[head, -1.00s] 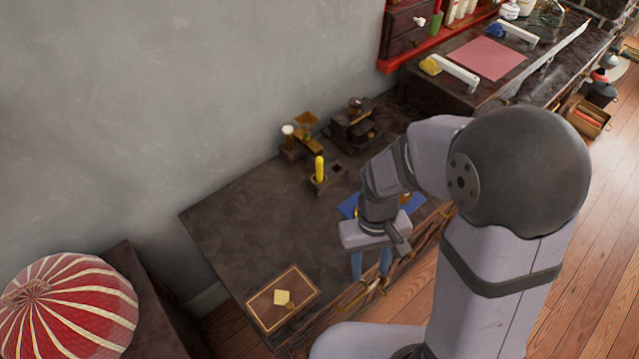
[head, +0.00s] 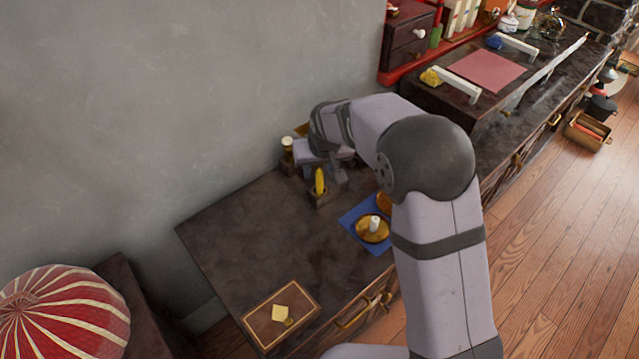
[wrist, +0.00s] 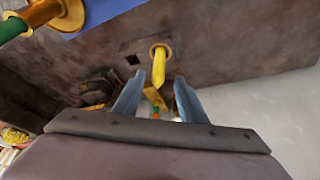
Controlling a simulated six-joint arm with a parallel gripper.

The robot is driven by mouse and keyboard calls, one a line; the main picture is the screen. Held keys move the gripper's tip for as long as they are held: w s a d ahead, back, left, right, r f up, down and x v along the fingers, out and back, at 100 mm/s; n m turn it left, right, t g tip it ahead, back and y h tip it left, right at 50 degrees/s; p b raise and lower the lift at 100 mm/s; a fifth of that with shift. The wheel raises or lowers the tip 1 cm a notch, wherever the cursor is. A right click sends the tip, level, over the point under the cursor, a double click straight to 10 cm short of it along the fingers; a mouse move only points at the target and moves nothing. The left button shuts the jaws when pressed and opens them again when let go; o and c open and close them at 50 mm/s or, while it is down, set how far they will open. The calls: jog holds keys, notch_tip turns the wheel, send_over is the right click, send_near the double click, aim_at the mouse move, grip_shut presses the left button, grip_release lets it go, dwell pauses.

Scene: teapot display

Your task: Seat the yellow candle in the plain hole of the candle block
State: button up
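The yellow candle (head: 320,181) stands upright in the candle block (head: 319,197) on the dark counter. In the wrist view the candle (wrist: 160,68) rises from a brass-ringed hole (wrist: 160,48).
A blue mat (head: 350,238) with a brass candle holder (head: 373,232) bearing a white candle lies to the right. Another pale-topped candle (head: 287,144) stands by the wall. A framed brown board (head: 262,318) lies front left.

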aim_at(318, 178)
jog(key=shift+p+x, duration=0.7)
jog(key=shift+x, duration=2.5)
jog(key=shift+d, duration=0.2)
grip_shut()
